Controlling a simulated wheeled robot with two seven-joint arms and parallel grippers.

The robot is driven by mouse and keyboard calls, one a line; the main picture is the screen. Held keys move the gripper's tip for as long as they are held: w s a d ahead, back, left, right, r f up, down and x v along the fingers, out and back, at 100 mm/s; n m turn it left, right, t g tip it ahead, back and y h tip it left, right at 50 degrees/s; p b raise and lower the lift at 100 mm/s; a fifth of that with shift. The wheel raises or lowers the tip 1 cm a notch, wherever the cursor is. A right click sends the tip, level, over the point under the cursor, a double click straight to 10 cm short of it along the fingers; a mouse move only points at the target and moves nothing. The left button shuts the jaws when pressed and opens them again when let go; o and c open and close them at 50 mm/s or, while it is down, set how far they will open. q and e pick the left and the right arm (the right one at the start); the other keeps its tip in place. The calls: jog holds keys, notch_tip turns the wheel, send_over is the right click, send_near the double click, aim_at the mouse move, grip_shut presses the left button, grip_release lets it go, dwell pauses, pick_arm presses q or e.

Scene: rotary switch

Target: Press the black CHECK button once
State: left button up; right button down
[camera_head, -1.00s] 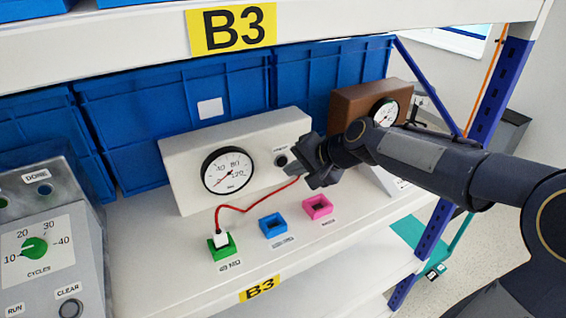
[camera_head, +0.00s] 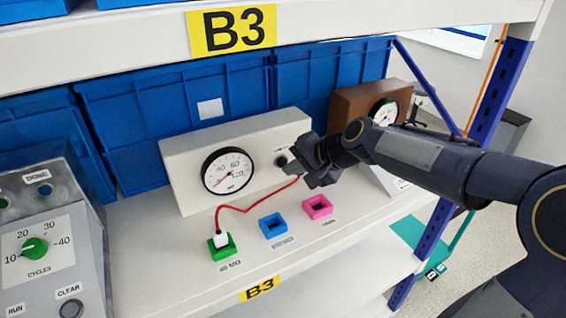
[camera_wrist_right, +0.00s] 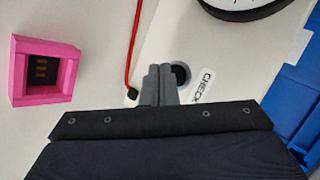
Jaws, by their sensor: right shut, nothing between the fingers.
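The black CHECK button (camera_head: 281,161) is a small round button on the front of the white gauge box (camera_head: 180,168). In the right wrist view the button (camera_wrist_right: 181,74) shows beside the CHECK label (camera_wrist_right: 203,86), partly covered by my fingers. My right gripper (camera_head: 291,166) is shut and empty, its fingertips right at the button in the head view. In the right wrist view the fingertips (camera_wrist_right: 160,70) overlap the button's edge. I cannot tell whether they touch it. My left gripper is not in view.
A red cable (camera_head: 245,210) runs from the box to a white plug in the green socket (camera_head: 222,252). Blue (camera_head: 272,231) and pink (camera_head: 318,205) sockets stand on the shelf. A grey console (camera_head: 40,235) is at left, a brown gauge box (camera_head: 350,97) behind my arm.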

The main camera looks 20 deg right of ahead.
jog(key=shift+w, duration=0.25)
jog(key=shift+w+a, duration=0.1)
jog(key=shift+w, duration=0.35)
dwell(0.6)
jog(key=shift+s, duration=0.85)
jog(key=shift+s+d+b, duration=0.25)
jog(key=shift+s+b, duration=0.25)
jog(key=shift+s, duration=0.1)
jog(key=shift+s+d+b, duration=0.2)
jog(key=shift+s+b, duration=0.3)
jog(key=shift+s, duration=1.4)
